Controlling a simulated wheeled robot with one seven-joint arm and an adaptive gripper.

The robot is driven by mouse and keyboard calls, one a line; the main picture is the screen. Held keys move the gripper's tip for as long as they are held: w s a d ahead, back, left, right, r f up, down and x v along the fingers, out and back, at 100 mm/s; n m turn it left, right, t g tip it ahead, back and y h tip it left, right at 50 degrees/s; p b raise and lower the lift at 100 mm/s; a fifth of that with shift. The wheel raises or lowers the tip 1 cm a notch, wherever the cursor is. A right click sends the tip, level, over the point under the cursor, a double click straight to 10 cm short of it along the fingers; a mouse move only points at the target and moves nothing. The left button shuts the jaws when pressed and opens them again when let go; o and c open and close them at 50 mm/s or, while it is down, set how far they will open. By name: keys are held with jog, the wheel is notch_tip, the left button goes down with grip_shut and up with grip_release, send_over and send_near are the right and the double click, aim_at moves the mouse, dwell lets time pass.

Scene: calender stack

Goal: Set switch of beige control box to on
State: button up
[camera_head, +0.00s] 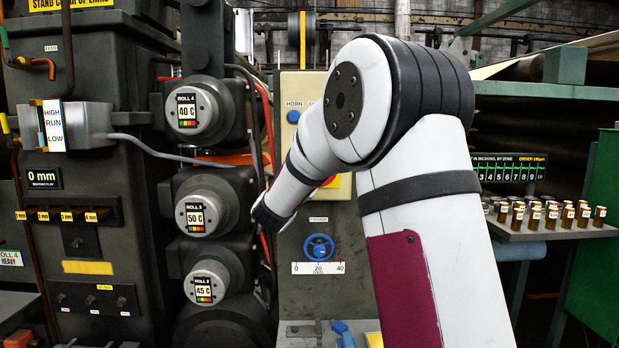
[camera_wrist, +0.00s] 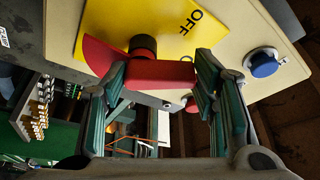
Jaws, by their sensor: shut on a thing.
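The beige control box (camera_head: 292,86) stands upright left of my raised arm in the head view, with much of its front hidden behind the arm. In the wrist view its beige face (camera_wrist: 225,30) fills the top. A yellow plate (camera_wrist: 130,20) marked OFF sits on it. The red switch handle (camera_wrist: 160,72) lies across the plate on a dark hub. My gripper (camera_wrist: 161,68) is shut on the red handle, a green-padded finger at each side. In the head view the fingers are hidden; only a corner of the yellow plate (camera_head: 333,182) shows there.
A blue button (camera_wrist: 264,64) is on the box face right of the gripper. Below the box is a blue handwheel (camera_head: 319,247). Grey rolls (camera_head: 205,205) stand close at left. A shelf of small bottles (camera_head: 545,232) is at right.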

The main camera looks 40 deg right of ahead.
jog(key=shift+s+d+r+m+g+y+b, duration=0.1)
jog(key=shift+d+m+g+y+b, duration=0.2)
jog(key=shift+m, duration=0.85)
jog(key=shift+s+a+r+m+g+y+b, duration=0.1)
jog(key=shift+m+g+b, duration=0.3)
jog(key=shift+m, duration=0.7)
jog(key=shift+s+d+r+m+g+y+b, duration=0.15)
jog(key=shift+m+g, duration=0.35)
jog(key=shift+m, duration=0.65)
jog(key=shift+d+f, duration=0.1)
jog(key=o, duration=1.2)
jog(key=shift+c, duration=0.2)
jog(key=v, duration=1.2)
